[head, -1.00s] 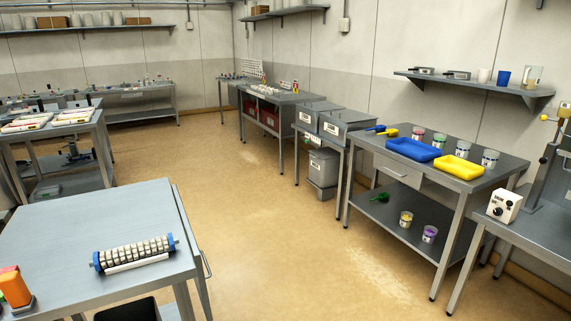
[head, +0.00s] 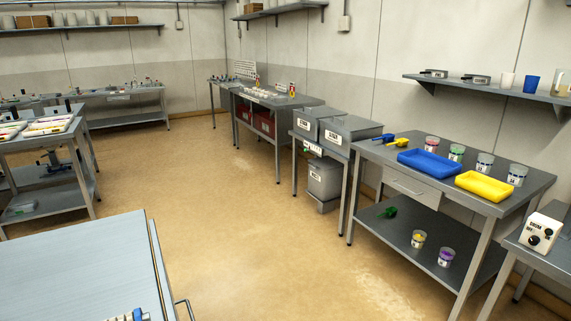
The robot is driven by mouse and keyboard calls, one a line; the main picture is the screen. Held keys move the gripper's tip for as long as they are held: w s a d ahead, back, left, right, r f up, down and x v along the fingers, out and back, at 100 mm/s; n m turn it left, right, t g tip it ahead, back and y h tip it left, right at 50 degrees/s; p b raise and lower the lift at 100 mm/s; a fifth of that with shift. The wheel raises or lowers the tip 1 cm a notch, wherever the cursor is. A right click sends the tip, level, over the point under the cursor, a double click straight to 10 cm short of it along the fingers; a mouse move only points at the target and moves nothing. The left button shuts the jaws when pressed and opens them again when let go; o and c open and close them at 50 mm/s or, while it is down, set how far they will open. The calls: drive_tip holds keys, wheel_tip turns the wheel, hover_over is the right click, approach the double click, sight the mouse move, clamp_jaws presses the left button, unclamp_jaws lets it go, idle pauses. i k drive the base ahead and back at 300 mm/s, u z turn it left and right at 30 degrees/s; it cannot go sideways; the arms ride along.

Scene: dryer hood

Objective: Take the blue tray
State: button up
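The blue tray (head: 429,164) lies flat on the steel workbench (head: 401,174) at the right, and it looks empty. A yellow tray (head: 484,186) lies just to its right, nearer to me. A blue scoop and a yellow scoop (head: 402,142) lie behind the blue tray at its left. Several labelled tubs (head: 456,152) stand behind the trays. My gripper is not in view.
A grey table (head: 75,270) fills the lower left. Open floor (head: 270,235) lies between it and the workbench. A white control box (head: 541,232) sits on another table at the right edge. Grey bins (head: 345,133) stand left of the workbench.

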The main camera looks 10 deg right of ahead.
sight(441, 168)
drive_tip(key=i, duration=3.7)
drive_tip(key=z, duration=0.6)
